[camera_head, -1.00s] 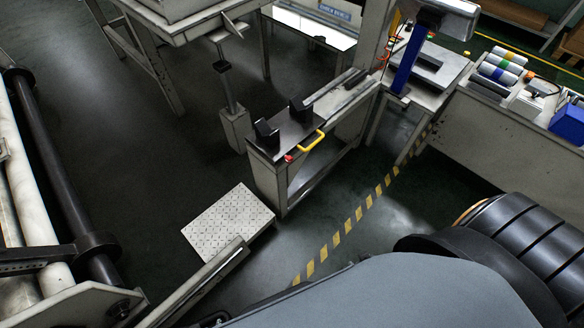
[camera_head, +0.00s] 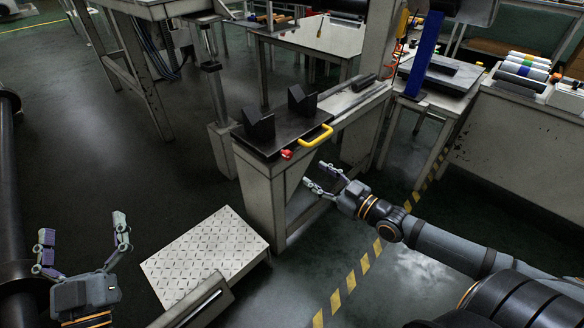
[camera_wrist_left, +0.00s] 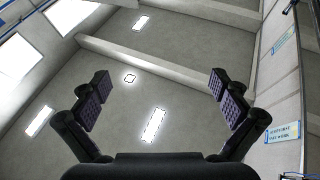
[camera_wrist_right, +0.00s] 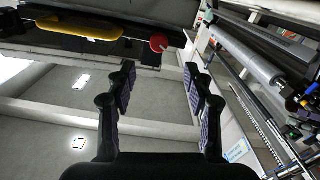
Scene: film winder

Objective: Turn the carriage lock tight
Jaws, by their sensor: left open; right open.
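A small red knob (camera_head: 287,154), which looks like the carriage lock, sits at the front edge of the black carriage (camera_head: 262,140) in the head view. A yellow handle (camera_head: 316,136) is beside it on the right. My right gripper (camera_head: 316,177) is open and empty, below and to the right of the knob, apart from it. In the right wrist view the red knob (camera_wrist_right: 158,43) shows ahead of the open fingers (camera_wrist_right: 158,78), with the yellow handle (camera_wrist_right: 80,25) to its left. My left gripper (camera_head: 82,228) is open and empty at the lower left, far from the carriage.
Two black V-shaped blocks (camera_head: 258,128) stand on the carriage. A checkered step plate (camera_head: 205,255) lies low in front of the stand. A blue post (camera_head: 424,55) and a table with rolls (camera_head: 522,70) are at the right. The left wrist view faces only ceiling and wall.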

